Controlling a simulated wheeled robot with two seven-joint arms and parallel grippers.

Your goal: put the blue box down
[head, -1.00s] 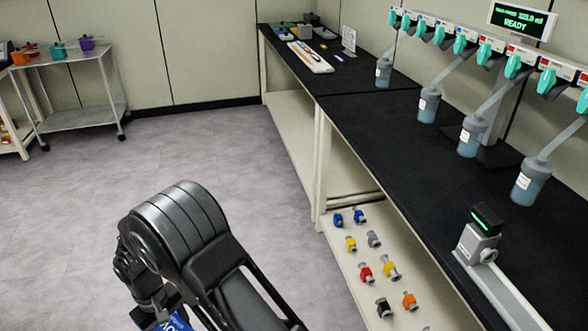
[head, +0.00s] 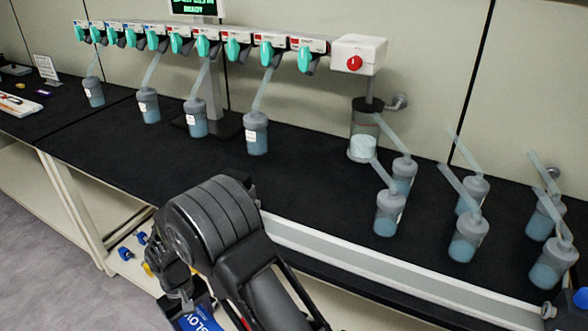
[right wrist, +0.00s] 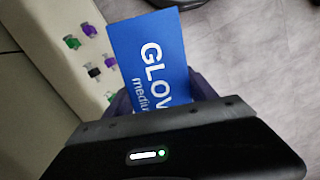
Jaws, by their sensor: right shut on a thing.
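The blue box (head: 207,318), with white lettering reading "GLOV", shows at the bottom of the head view, partly cut off and partly behind my arm. My right gripper (head: 184,303) is shut on it, low in front of the bench's open lower shelf. In the right wrist view the blue box (right wrist: 150,60) stands out from my right gripper (right wrist: 160,98), with "GLOV" and "medium" readable. Its lower part is hidden by the gripper body. My left gripper is not in view.
The black bench top (head: 120,165) carries several grey-capped flasks (head: 256,135) along a row of teal valves, and more flasks at the right. A glass vessel (head: 364,135) stands near the middle. A pale rail (head: 340,255) runs along the front edge. Bare black surface lies left of my arm.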

